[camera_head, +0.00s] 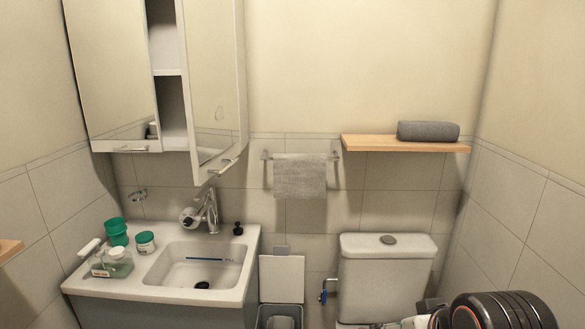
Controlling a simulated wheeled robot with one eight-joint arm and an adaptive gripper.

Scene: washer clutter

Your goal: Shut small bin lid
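The small bin (265,319) stands on the floor between the sink unit and the toilet, at the bottom middle of the head view. Parts of my own arm show at the bottom right, in front of the toilet. My gripper's fingers cannot be made out in the frame.
A towel (300,176) hangs above. A wooden shelf (370,145) holds a rolled towel (428,131).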

